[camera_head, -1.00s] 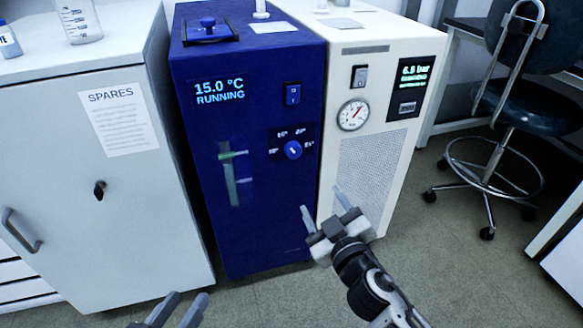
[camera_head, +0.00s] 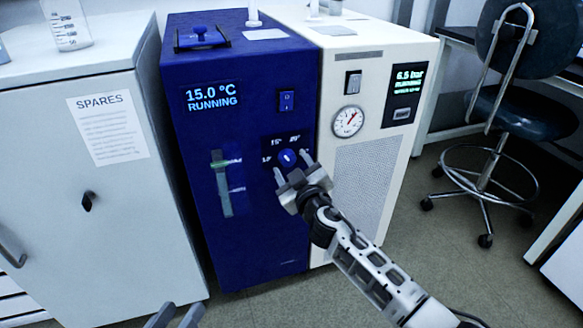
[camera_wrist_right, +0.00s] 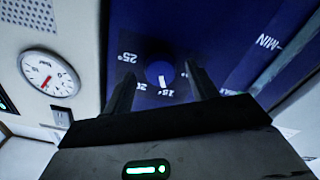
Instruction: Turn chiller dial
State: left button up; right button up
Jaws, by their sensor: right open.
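The chiller (camera_head: 235,240) is a tall dark blue cabinet whose display (camera_head: 211,97) reads 15.0 °C RUNNING. Its round blue dial (camera_head: 287,158) has a white pointer mark and sits on a dark scale plate with temperature marks. In the right wrist view the dial (camera_wrist_right: 159,73) lies between and beyond the fingertips, its white mark toward the 15° label. My right gripper (camera_head: 293,167) is open in front of the dial, with a finger to each side; I cannot tell whether they touch it. My left gripper (camera_head: 175,318) shows only its fingertips at the bottom edge, apart and empty.
A white unit with a pressure gauge (camera_head: 348,121) and a 6.5 bar display (camera_head: 408,84) stands right of the chiller. A grey SPARES cabinet (camera_head: 60,200) stands left. A stool (camera_head: 500,120) is at the right. The floor in front is clear.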

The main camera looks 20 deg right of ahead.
jog(key=shift+w, duration=0.4)
pick_arm(q)
jog(key=shift+r, duration=0.4)
pick_arm(e)
jog(key=shift+c, duration=0.4)
jog(key=c, duration=0.9)
pick_arm(q)
jog(key=shift+f, duration=0.15)
